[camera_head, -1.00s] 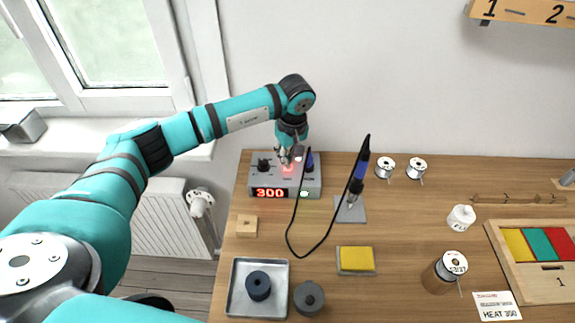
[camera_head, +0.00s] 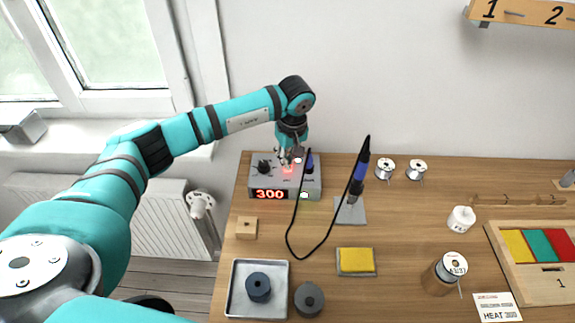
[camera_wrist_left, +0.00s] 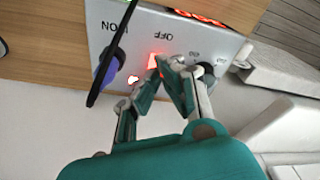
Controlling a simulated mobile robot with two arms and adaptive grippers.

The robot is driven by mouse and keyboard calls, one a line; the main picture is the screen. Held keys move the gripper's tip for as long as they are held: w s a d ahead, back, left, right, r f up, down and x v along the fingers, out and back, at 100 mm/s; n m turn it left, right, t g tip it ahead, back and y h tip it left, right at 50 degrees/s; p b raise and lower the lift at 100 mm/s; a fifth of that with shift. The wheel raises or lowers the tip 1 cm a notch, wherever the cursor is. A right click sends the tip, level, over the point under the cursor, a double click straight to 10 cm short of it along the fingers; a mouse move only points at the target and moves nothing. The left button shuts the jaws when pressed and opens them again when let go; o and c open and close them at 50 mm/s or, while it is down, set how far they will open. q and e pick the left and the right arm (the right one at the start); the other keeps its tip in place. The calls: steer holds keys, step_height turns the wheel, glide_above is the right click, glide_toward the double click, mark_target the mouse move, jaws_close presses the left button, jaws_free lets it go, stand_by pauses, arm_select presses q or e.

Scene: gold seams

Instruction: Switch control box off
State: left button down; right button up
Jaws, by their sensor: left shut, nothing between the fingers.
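The grey control box (camera_head: 285,189) stands at the back left of the table. Its display (camera_head: 270,194) glows red with "300". A lit red rocker switch (camera_wrist_left: 154,62) lies by the "OFF" label in the left wrist view; "ON" is further left. My left gripper (camera_head: 288,158) is shut and empty, pointing down over the box's top. In the left wrist view its fingertips (camera_wrist_left: 163,66) are right at the switch and partly cover it; contact cannot be told. My right gripper is not in view.
A soldering iron (camera_head: 359,172) stands in a holder right of the box, its black cable looping in front. A wooden block (camera_head: 246,228) and metal tray (camera_head: 236,299) lie nearer.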

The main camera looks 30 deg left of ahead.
arm_select(q)
steer(key=shift+f+b, duration=0.95)
steer(key=shift+f, duration=0.2)
stand_by(0.5)
steer(key=shift+r, duration=0.1)
steer(key=shift+r+p, duration=1.85)
steer(key=shift+r, duration=1.6)
